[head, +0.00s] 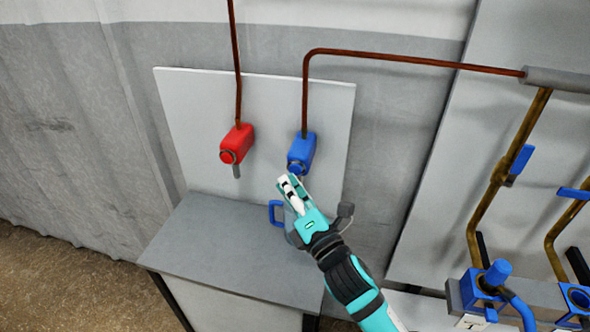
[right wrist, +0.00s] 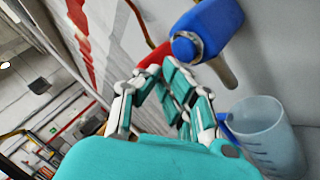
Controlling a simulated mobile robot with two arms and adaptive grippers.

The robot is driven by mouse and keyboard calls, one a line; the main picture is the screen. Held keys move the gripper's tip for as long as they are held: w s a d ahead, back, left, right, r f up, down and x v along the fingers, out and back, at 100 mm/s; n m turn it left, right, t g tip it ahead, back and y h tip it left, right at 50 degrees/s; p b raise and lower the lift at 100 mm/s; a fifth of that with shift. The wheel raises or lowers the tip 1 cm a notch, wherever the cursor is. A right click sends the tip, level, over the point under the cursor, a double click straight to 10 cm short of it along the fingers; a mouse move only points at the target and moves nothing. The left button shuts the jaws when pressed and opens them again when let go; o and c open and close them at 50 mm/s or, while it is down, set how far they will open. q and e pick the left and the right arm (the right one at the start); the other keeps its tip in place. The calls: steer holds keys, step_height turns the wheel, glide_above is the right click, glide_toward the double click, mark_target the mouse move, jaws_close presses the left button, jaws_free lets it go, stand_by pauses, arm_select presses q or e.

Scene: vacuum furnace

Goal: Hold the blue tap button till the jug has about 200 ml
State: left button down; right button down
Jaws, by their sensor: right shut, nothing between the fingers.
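The blue tap (head: 303,147) is on the white wall board, with its round button (head: 296,167) facing out. In the right wrist view the button (right wrist: 185,48) is close beyond my fingers. My right gripper (head: 287,184) is shut and empty, its tips just below and in front of the button; I cannot tell if they touch it. The clear jug (right wrist: 268,135) stands under the tap spout. In the head view my gripper hides most of it, leaving its blue handle (head: 275,213) showing. I see no clear water level in it. My left gripper is out of view.
A red tap (head: 236,143) is left of the blue one. Copper pipes run up from both. The grey bench top (head: 215,250) is clear to the left. At the right are brass pipes (head: 487,210) with blue valve handles.

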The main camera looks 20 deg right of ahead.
steer(key=shift+s+a, duration=0.75)
steer(key=shift+s, duration=0.3)
steer(key=shift+s+a, duration=0.7)
steer(key=shift+s, duration=0.35)
steer(key=shift+d, duration=0.1)
